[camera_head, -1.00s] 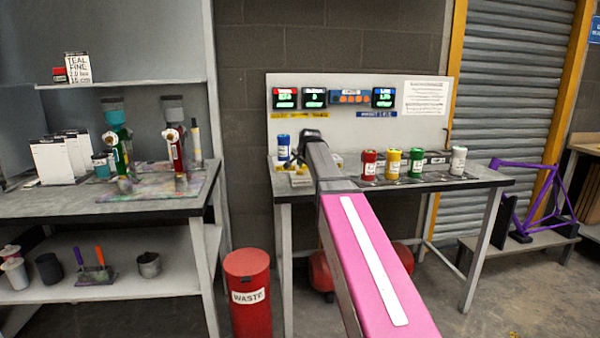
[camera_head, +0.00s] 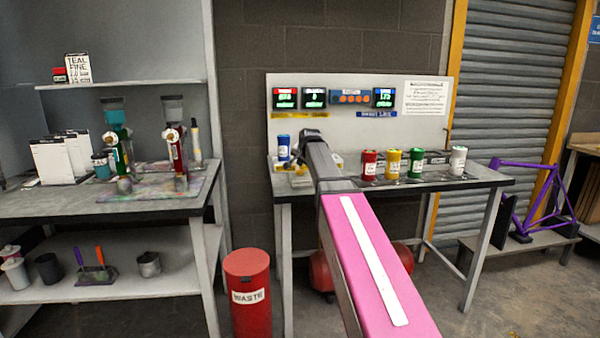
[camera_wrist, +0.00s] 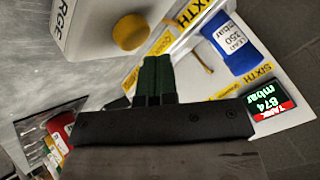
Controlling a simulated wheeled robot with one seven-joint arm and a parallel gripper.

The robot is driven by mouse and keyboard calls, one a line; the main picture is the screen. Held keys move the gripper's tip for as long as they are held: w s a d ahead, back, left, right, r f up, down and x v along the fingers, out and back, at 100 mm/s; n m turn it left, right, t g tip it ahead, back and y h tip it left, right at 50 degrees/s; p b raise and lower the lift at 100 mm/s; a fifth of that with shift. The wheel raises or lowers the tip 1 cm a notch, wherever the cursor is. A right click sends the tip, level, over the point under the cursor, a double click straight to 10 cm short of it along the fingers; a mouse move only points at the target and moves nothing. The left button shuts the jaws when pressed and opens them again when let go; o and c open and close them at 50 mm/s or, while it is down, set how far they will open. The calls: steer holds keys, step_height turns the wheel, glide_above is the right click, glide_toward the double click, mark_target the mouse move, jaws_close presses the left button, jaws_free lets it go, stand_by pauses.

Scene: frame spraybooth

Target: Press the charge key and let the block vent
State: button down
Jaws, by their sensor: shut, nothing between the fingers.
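The charge key is a round yellow button (camera_wrist: 131,32) on a white box (camera_wrist: 88,22) whose visible lettering ends in "RGE", at the top left of the wrist view. My gripper (camera_wrist: 158,68) is shut and empty, its dark green fingers just below and right of the button in that picture. I cannot tell whether they touch it. In the head view my arm covers the gripper and most of the block area at the bench's left end. A small display (camera_wrist: 266,106) in the wrist view reads 874 mbar; it also shows on the back panel (camera_head: 285,98).
Red (camera_head: 369,165), yellow (camera_head: 392,163), green (camera_head: 415,164) and white (camera_head: 458,161) cans stand to the right. A red waste bin (camera_head: 247,295) is in front.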

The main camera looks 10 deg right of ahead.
steer(key=shift+f, duration=0.1)
stand_by(0.3)
steer(key=shift+f, duration=0.3)
steer(key=shift+f, duration=0.5)
stand_by(0.8)
steer(key=shift+r, duration=0.9)
steer(key=shift+r, duration=0.15)
steer(key=shift+r, duration=2.4)
